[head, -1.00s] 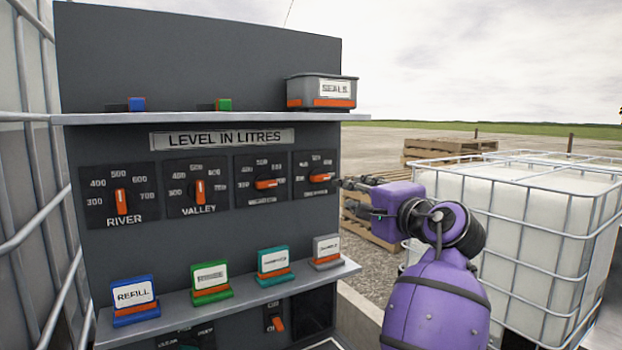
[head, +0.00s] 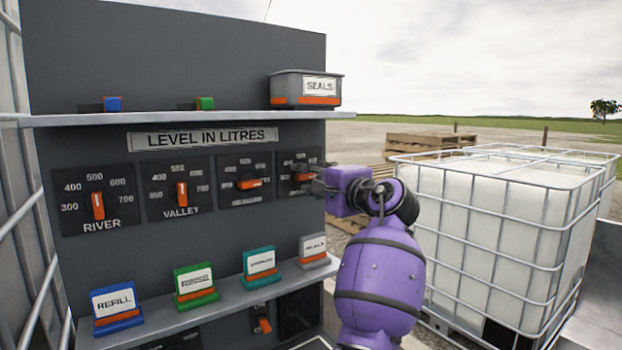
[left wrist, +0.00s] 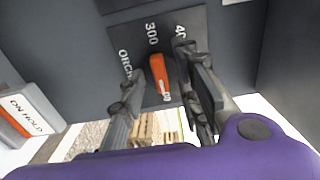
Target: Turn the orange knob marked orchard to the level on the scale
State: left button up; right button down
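The orange knob marked orchard (left wrist: 158,74) sits on a dark dial plate in the left wrist view, where the start of its name and the mark 300 can be read. In the head view it is the rightmost of the row of dials (head: 302,176), partly hidden by my gripper, and its label is unreadable there. My left gripper (left wrist: 157,68) is open, with one finger on each side of the knob. Gaps show between the fingers and the knob. In the head view the left gripper (head: 318,187) is right at this dial. My right gripper is not in view.
Three other dials, including river (head: 97,205) and valley (head: 181,194), stand to the left. A shelf with a SEALS box (head: 306,89) is above. A lower ledge (head: 225,298) carries several label cards. A caged white tank (head: 490,225) stands right.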

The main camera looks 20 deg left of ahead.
pick_arm(q)
grip_shut()
jog(key=shift+n, duration=0.3)
jog(key=n, duration=0.4)
jog(key=shift+f, duration=0.1)
jog(key=shift+n+b, duration=0.5)
jog(key=shift+n, duration=1.5)
grip_release()
